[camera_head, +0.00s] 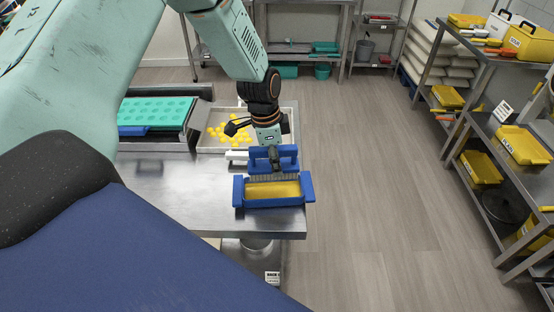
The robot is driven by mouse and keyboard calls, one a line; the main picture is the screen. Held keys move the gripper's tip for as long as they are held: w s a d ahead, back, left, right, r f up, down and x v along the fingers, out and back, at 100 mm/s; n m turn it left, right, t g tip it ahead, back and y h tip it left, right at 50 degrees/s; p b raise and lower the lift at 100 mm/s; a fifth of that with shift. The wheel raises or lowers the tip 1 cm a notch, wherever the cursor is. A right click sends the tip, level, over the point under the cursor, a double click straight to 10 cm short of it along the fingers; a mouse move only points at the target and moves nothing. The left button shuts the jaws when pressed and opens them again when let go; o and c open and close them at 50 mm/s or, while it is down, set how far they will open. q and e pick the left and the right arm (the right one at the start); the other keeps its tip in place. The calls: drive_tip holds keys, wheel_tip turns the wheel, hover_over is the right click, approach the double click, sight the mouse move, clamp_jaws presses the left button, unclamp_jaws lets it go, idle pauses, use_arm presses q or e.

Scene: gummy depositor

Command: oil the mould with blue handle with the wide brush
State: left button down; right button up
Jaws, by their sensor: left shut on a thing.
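My left gripper (273,153) is shut on the wide brush (288,152), which has a blue body and a row of pale bristles facing down. The bristles are at the back part of a blue tray (239,192) with a yellow inside; whether they touch it I cannot tell. The tray sits near the right front corner of the steel table. A teal mould (157,109) with rows of round cavities lies at the left, with a blue part at its front left, perhaps its handle (133,130). My right gripper is not in view.
A steel tray (288,107) with several yellow pieces lies behind the brush. A white object (237,155) lies left of the brush. The steel table (185,190) is bare left of the blue tray. Shelves (490,135) with yellow bins stand at right, beyond open floor.

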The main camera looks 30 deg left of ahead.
use_arm(q)
drive_tip(key=shift+w+a+f+b, duration=0.1)
drive_tip(key=shift+a+f+b, duration=0.1)
drive_tip(key=shift+f, duration=0.15)
drive_tip(key=shift+w+a+f+b, duration=0.1)
drive_tip(key=shift+f+b, duration=0.05)
drive_tip(key=shift+f, duration=0.2)
drive_tip(key=shift+s+f+b, duration=0.1)
drive_tip(key=shift+f+b, duration=0.2)
drive_tip(key=shift+s+d+f+b, duration=0.2)
drive_tip(key=shift+s+f+b, duration=0.2)
drive_tip(key=shift+b, duration=0.2)
drive_tip(key=shift+d+f+b, duration=0.1)
drive_tip(key=shift+f+b, duration=0.25)
drive_tip(key=shift+f, duration=0.05)
drive_tip(key=f+b, duration=0.1)
drive_tip(key=w+f+b, duration=0.1)
drive_tip(key=f, duration=0.1)
drive_tip(key=shift+a+f, duration=0.2)
drive_tip(key=shift+s+f+b, duration=0.15)
drive_tip(key=shift+f+b, duration=0.15)
drive_tip(key=shift+b, duration=0.15)
drive_tip(key=shift+s+d+f+b, duration=0.2)
drive_tip(key=shift+s+b, duration=0.05)
drive_tip(key=shift+b, duration=0.15)
drive_tip(key=shift+w+a+f, duration=0.15)
drive_tip(key=shift+w+a, duration=0.05)
drive_tip(key=shift+w, duration=0.05)
drive_tip(key=shift+s+d, duration=0.15)
drive_tip(key=shift+s, duration=0.1)
